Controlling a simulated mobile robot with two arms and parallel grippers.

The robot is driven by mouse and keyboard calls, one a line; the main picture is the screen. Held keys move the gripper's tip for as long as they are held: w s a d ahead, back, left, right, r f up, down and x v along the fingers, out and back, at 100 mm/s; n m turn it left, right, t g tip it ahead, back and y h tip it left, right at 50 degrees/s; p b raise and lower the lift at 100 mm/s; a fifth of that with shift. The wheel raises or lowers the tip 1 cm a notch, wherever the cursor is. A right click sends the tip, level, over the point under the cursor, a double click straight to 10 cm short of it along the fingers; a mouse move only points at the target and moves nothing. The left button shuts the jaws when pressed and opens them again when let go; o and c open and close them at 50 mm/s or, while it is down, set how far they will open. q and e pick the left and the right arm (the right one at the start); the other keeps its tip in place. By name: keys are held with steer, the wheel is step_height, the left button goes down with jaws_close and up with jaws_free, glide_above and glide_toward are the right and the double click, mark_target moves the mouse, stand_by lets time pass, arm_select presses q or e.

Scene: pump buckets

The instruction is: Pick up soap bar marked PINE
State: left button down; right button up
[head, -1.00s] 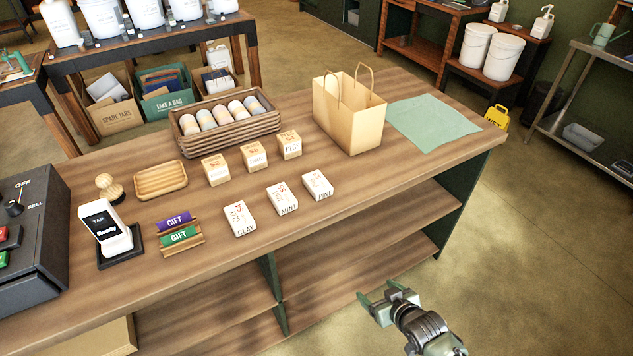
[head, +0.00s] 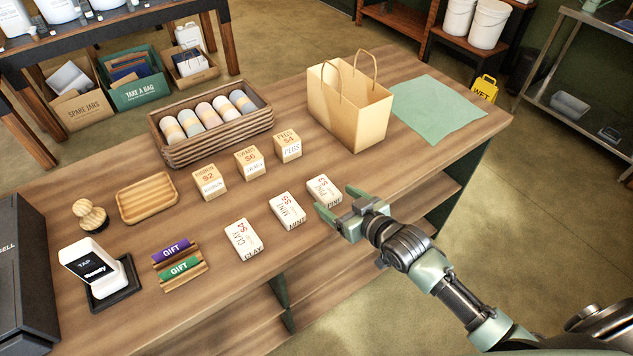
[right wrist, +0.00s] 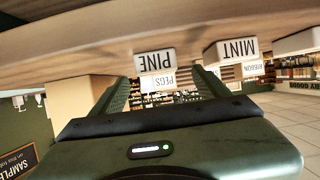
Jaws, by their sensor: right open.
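The white soap bar marked PINE (head: 323,190) lies at the right end of a row of three bars on the wooden counter. The bar marked MINT (head: 287,210) and the bar marked CLAY (head: 243,239) lie to its left. My right gripper (head: 335,201) is open at the counter's front edge, its fingers pointing toward the PINE bar. In the right wrist view, upside down, the PINE bar (right wrist: 155,62) shows between and beyond the two fingers (right wrist: 160,92), with nothing held. I cannot tell whether a fingertip touches the bar. My left gripper is not in view.
Behind the bars stand several small boxes, one marked PEGS (head: 288,146). A paper bag (head: 352,115) and a green cloth (head: 436,112) are at the right. A crate (head: 213,150) of wrapped rolls is behind. A wooden tray (head: 148,200) and gift card holder (head: 181,268) are left.

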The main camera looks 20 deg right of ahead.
mark_target(326, 189)
steer(key=shift+w+a+f, duration=0.1)
steer(key=shift+w+a, duration=0.05)
steer(key=shift+w, duration=0.3)
steer(key=shift+w+a+p, duration=0.2)
steer(key=shift+w+p, duration=0.4)
steer(key=shift+w, duration=0.3)
steer(key=x, duration=0.3)
steer(key=shift+w+f+p, duration=0.2)
steer(key=shift+p, duration=0.15)
steer(key=shift+w+a+f, duration=0.1)
steer(key=shift+w+f, duration=0.05)
steer(key=shift+w, duration=0.05)
steer(key=c, duration=1.6)
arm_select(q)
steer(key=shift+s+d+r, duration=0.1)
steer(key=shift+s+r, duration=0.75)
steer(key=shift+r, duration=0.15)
